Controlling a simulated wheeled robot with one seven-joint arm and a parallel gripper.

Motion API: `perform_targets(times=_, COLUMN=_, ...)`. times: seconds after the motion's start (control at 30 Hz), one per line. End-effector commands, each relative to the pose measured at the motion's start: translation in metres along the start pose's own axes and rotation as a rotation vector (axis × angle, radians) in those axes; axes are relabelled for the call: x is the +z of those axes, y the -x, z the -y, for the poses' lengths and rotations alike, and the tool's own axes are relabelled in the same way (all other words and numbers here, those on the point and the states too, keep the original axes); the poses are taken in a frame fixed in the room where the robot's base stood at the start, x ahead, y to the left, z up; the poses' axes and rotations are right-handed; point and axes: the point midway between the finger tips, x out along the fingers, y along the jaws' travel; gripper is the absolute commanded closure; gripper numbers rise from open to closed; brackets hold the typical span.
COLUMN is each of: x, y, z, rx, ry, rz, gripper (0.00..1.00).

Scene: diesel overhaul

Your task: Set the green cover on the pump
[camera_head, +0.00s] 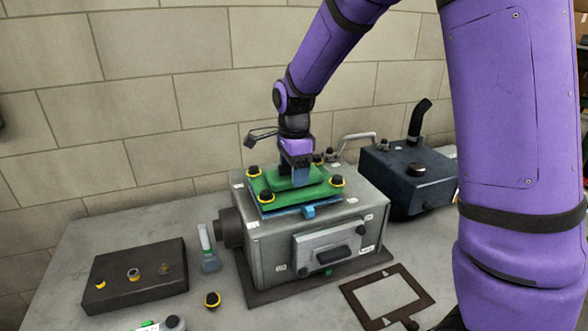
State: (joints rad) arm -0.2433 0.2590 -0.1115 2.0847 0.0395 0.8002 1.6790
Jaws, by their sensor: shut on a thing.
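The green cover (276,186) is over the top of the grey pump housing (270,256), roughly level. A blue plate or gasket (308,211) shows under the cover's front edge. Black knobs with yellow rings (337,182) stand at the cover's corners. My gripper (300,178) comes down from above and is shut on the middle of the cover. The fingertips are partly hidden, and I cannot tell whether the cover touches the blue plate or hangs just above it.
A dark block (135,283) with several fittings lies at left, near a small bottle (208,250) and a loose yellow-ringed knob (212,300). A dark blue box (405,180) with a black pipe stands behind right. A brown frame gasket (353,298) lies front right.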

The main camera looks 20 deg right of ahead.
Motion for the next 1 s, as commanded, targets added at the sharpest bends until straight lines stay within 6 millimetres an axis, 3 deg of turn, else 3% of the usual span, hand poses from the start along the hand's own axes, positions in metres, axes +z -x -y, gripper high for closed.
perform_targets(times=1.0, x=0.000, y=-0.015, z=0.000, rx=-0.001, ry=0.000, rz=0.000, gripper=0.59)
